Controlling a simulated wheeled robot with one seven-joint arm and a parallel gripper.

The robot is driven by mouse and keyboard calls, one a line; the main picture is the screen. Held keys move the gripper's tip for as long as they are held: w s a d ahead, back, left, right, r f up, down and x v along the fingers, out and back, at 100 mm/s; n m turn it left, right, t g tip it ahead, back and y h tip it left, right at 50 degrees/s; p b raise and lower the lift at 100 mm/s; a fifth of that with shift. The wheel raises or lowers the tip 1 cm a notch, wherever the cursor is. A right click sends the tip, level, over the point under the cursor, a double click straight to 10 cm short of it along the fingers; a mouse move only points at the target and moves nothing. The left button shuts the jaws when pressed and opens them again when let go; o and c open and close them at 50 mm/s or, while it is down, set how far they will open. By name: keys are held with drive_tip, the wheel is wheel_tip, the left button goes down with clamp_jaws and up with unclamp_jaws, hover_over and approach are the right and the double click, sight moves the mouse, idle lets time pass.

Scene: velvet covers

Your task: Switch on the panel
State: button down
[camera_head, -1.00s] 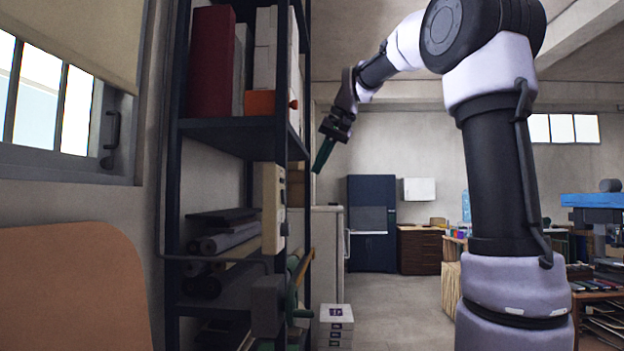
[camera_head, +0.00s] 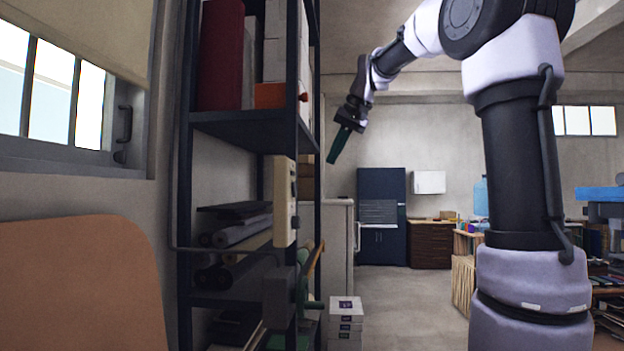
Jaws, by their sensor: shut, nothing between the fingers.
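The panel (camera_head: 283,201) is a narrow cream box fixed upright to the front post of the dark shelf rack, left of the middle. Its front face is seen at a steep angle, with small dark details on its right side that are too small to read. My gripper (camera_head: 335,158) hangs at the end of my raised arm, to the right of the panel and higher than its middle. Its green fingers point down and slightly left, shut and empty. They are apart from the panel in the picture.
The dark shelf rack (camera_head: 240,122) holds boxes, a red binder and rolls. A grey box with a green part (camera_head: 280,296) sits below the panel. White boxes (camera_head: 345,322) stand on the floor. A brown board (camera_head: 80,285) fills the lower left. Open floor (camera_head: 410,305) lies right of the rack.

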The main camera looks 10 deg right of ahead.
sight(294, 190)
drive_tip(key=w+a+f, duration=0.6)
drive_tip(key=a+f, duration=0.1)
drive_tip(key=f, duration=0.1)
drive_tip(key=shift+f, duration=0.35)
drive_tip(key=shift+a+f, duration=0.1)
drive_tip(key=shift+a, duration=0.1)
idle(0.3)
drive_tip(key=shift+r, duration=0.85)
